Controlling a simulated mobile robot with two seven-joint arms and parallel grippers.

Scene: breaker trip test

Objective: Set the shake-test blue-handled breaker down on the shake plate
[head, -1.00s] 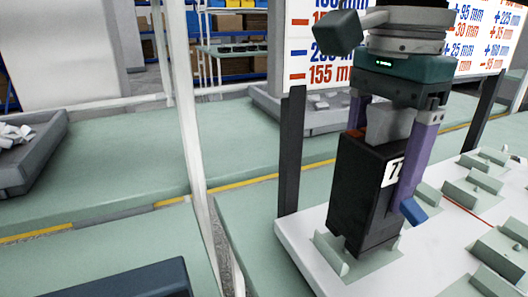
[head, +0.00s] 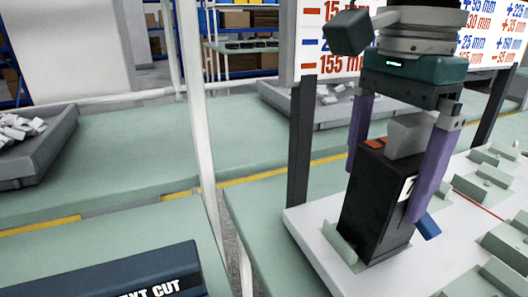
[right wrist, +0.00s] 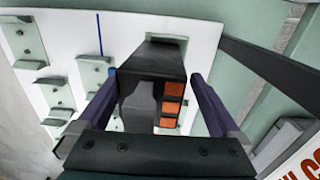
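The blue-handled breaker is a tall black block (head: 372,205) with a grey upper part, orange-red patches on top and a white label. Its blue handle (head: 428,227) sticks out low on the right. It stands on the white shake plate (head: 315,238), beside a low pale-green bracket (head: 340,243). My right gripper (head: 392,182) is above it, purple fingers straddling its upper part. My left gripper is out of view.
Several green brackets (head: 470,190) stand on the plate to the right. Dark posts (head: 301,140) rise behind it. A grey tray of white pieces (head: 35,150) is at far left. A dark box with lettering (head: 130,275) is at lower left.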

